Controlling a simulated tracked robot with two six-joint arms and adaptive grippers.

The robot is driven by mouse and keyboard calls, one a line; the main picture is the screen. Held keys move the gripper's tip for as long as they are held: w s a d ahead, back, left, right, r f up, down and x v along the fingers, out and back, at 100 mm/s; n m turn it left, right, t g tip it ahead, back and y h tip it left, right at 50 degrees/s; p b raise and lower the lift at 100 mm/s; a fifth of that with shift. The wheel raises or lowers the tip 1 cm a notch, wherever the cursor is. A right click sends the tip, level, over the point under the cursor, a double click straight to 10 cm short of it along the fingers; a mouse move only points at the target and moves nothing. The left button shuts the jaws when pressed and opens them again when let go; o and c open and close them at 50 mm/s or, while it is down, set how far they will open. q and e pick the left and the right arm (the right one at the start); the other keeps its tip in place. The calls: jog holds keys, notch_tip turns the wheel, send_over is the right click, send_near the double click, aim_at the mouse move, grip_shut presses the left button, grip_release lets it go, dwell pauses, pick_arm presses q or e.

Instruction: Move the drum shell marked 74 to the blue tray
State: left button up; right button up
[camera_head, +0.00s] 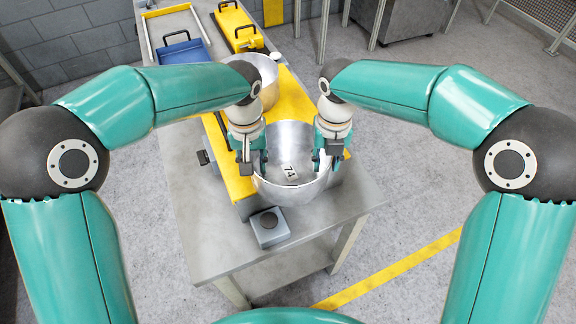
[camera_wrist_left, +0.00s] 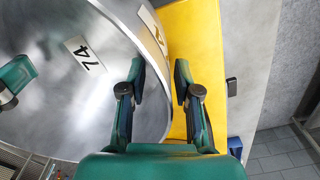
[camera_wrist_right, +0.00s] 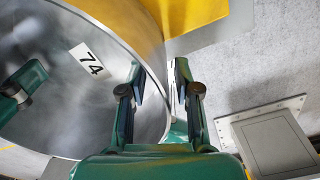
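The drum shell marked 74 (camera_head: 284,194) is a wide, open silver bowl at the near end of the table, its label facing up inside. My left gripper (camera_head: 253,163) is at its left rim; in the left wrist view (camera_wrist_left: 158,80) the fingers are apart, one inside the shell and one outside. My right gripper (camera_head: 327,158) is at the right rim; in the right wrist view (camera_wrist_right: 160,82) its fingers are also apart with the rim between them. Contact with the wall cannot be told. The blue tray (camera_head: 183,48) lies at the far left of the table.
A second silver shell (camera_head: 267,72) stands behind on the yellow pallet (camera_head: 296,98), partly hidden by my left arm. A yellow case-like pallet (camera_head: 238,28) lies right of the blue tray. A grey box with a black button (camera_head: 269,227) sits near the front edge.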

pick_arm(q)
grip_shut()
pick_arm(e)
grip_shut()
pick_arm(q)
jog(key=shift+r, duration=0.1)
pick_arm(e)
jog(key=shift+r, duration=0.1)
